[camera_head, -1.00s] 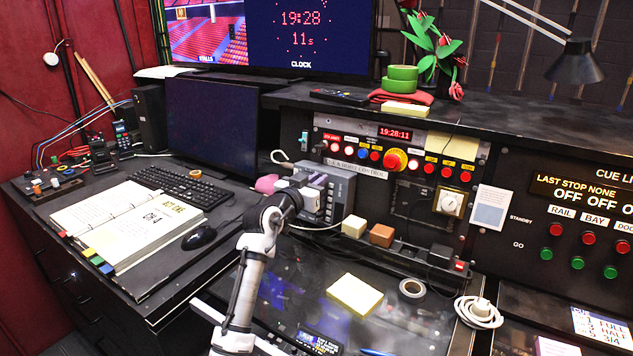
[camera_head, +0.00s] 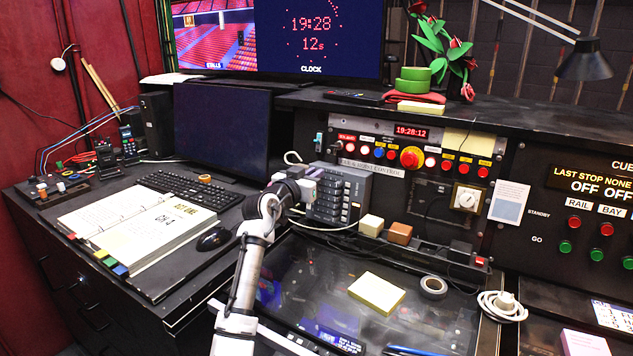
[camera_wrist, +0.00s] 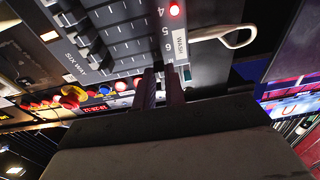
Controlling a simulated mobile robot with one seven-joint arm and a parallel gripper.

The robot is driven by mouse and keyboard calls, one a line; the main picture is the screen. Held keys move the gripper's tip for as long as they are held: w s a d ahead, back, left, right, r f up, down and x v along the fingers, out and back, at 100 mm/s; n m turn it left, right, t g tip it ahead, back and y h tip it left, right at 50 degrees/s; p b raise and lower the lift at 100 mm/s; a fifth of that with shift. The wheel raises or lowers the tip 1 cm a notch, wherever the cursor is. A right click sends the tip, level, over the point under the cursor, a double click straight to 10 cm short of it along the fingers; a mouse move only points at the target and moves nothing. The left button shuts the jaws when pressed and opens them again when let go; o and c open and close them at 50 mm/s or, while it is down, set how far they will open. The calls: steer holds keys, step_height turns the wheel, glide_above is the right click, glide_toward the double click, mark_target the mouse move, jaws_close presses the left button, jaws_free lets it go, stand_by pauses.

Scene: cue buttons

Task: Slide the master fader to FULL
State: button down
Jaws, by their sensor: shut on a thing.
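The grey fader box (camera_head: 352,196) stands at the back of the desk, left of the button panel. My gripper (camera_head: 314,178) is at the box's left end. In the wrist view its two dark fingers (camera_wrist: 160,76) are close together beside the M mark, shut on the master fader's knob.
A cream block (camera_head: 371,225) and a brown block (camera_head: 399,233) sit right of the box. A white cable passes in front. The button panel (camera_head: 411,158) rises behind. A dark monitor (camera_head: 222,127) and keyboard (camera_head: 190,190) lie left. A yellow pad (camera_head: 377,292) lies on the glossy surface.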

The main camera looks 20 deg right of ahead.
steer(key=shift+w+a, duration=0.1)
steer(key=shift+a, duration=0.05)
steer(key=c, duration=1.4)
jaws_free()
steer(key=shift+c, duration=0.2)
steer(key=b+v, duration=0.4)
steer(key=v, duration=0.9)
steer(key=shift+s+a, duration=0.25)
steer(key=shift+a, duration=0.05)
